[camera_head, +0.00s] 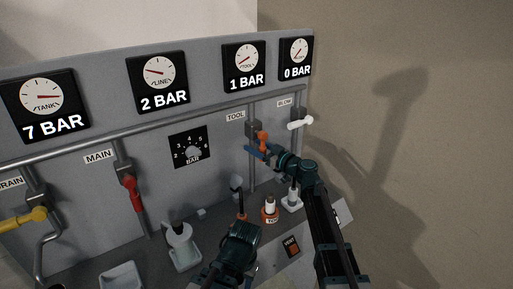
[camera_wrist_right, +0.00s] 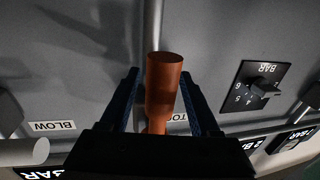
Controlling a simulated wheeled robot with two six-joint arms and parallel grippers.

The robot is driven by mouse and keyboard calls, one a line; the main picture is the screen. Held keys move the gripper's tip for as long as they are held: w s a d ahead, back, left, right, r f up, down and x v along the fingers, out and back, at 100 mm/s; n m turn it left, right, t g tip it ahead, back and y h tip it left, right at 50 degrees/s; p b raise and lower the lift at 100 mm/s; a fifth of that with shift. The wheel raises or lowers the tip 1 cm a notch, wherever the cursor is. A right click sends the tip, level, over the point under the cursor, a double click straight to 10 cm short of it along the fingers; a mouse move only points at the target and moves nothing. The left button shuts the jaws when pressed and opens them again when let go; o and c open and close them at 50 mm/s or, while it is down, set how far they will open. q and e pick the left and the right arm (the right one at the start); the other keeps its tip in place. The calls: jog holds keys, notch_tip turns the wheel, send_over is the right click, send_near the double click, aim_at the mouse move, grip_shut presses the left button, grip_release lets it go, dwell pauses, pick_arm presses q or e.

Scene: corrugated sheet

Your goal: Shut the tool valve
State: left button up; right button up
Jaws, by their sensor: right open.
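The tool valve's orange handle (camera_head: 263,138) sits on the upright pipe below the TOOL label (camera_head: 235,117). It juts out from the panel. My right gripper (camera_head: 259,153) is at this handle, its blue fingers close to it in the head view. In the right wrist view, the orange handle (camera_wrist_right: 162,85) stands between the two spread fingers of the right gripper (camera_wrist_right: 160,101), with a gap seen on each side near the tips. The tool gauge (camera_head: 246,63) reads 1 BAR. My left gripper's fingers are not seen.
The blow valve's white handle (camera_head: 300,123) is close on the right; in the wrist view it shows at lower left (camera_wrist_right: 22,152). The main valve's red handle (camera_head: 133,194) and a yellow handle (camera_head: 24,219) are left. A BAR dial (camera_head: 190,148) is between. Bottles and fittings stand below.

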grip_shut()
dwell(1.4)
